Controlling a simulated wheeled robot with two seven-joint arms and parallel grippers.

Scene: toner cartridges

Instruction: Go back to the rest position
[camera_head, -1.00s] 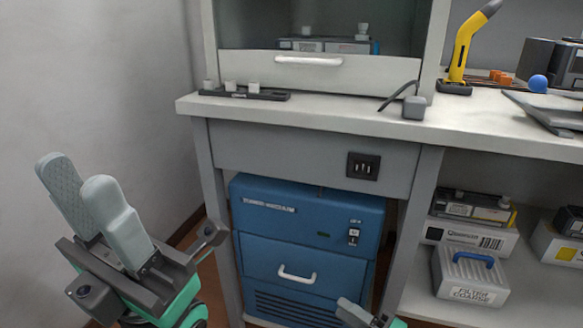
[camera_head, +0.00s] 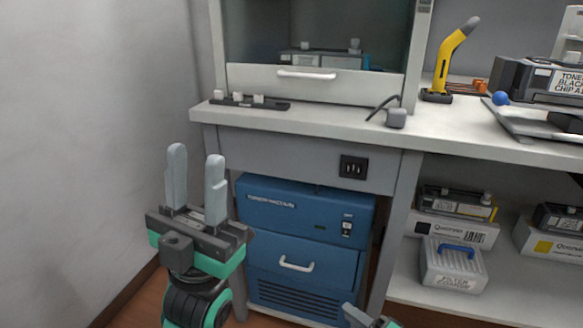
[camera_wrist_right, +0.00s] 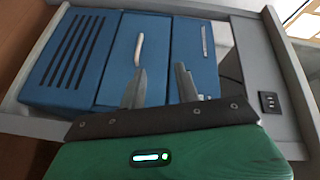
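My left gripper (camera_head: 196,190) stands upright at the left of the head view, in front of the wall and the bench's left leg. Its two grey fingers are apart with nothing between them. My right gripper (camera_wrist_right: 160,88) shows in the right wrist view with its two fingers apart and empty, in front of the blue toner vacuum cabinet (camera_wrist_right: 110,55). In the head view only a small part of the right gripper shows at the bottom edge. The blue cabinet (camera_head: 300,225) stands under the bench.
The bench top (camera_head: 320,123) carries a black strip with white knobs (camera_head: 250,101), a grey block with a cable (camera_head: 396,117) and a yellow tool (camera_head: 447,62). A glass-fronted hood (camera_head: 310,85) stands behind. Boxes and a filter case (camera_head: 452,265) fill the lower right shelf.

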